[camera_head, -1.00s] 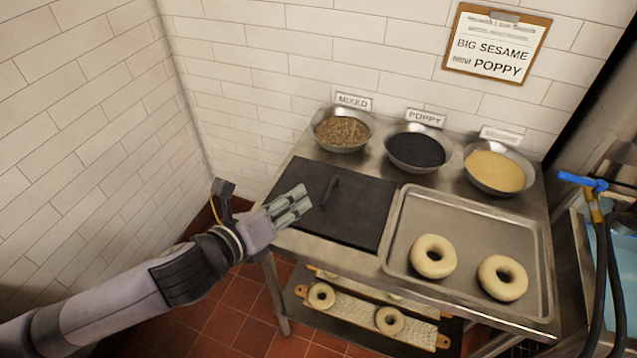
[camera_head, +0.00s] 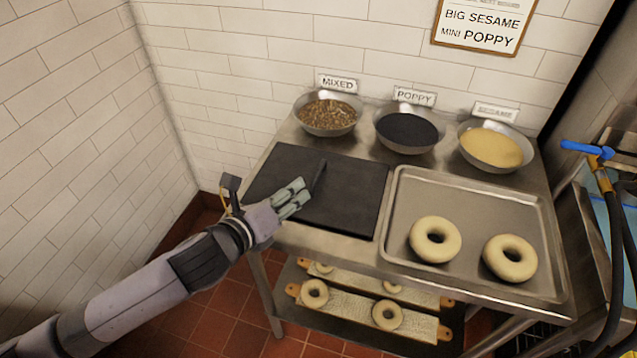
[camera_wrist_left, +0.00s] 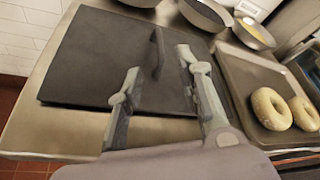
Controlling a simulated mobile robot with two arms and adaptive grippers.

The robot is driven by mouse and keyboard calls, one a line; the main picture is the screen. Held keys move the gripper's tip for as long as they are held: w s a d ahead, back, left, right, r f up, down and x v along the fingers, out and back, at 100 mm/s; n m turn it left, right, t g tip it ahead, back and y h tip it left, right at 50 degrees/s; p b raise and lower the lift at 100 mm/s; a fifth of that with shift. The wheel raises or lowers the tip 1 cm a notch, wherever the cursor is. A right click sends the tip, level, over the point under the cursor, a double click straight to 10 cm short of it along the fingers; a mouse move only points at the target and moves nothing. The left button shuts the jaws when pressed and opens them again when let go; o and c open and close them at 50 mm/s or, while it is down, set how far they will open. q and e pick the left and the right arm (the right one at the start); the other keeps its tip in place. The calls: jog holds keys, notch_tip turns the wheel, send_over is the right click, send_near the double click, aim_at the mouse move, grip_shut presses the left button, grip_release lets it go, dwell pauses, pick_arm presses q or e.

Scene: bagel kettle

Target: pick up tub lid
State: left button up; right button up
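The tub lid (camera_head: 346,193) is a flat dark square plate with an upright bar handle (camera_head: 319,177), lying on the left part of the steel table. It also shows in the left wrist view (camera_wrist_left: 85,65), with its handle (camera_wrist_left: 157,52) standing ahead. My left gripper (camera_head: 302,192) is over the lid's front left part, close to the handle. In the left wrist view the fingers (camera_wrist_left: 160,62) are spread apart, with the handle showing between and beyond the tips. I cannot tell whether a finger touches it. My right gripper is not in view.
A metal tray (camera_head: 398,184) with two bagels (camera_head: 435,240) lies right of the lid. Bowls of mixed seeds (camera_head: 328,115), poppy (camera_head: 408,131) and sesame (camera_head: 493,147) stand behind. Boards with small bagels (camera_head: 352,305) sit on the shelf below. A tiled wall closes off the left.

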aim_at(317, 173)
pick_arm(q)
jog(key=p+x, duration=0.1)
jog(key=x, duration=1.1)
jog(key=shift+w+d, duration=0.1)
jog(key=shift+w, duration=0.1)
jog(key=shift+c, duration=0.2)
grip_shut()
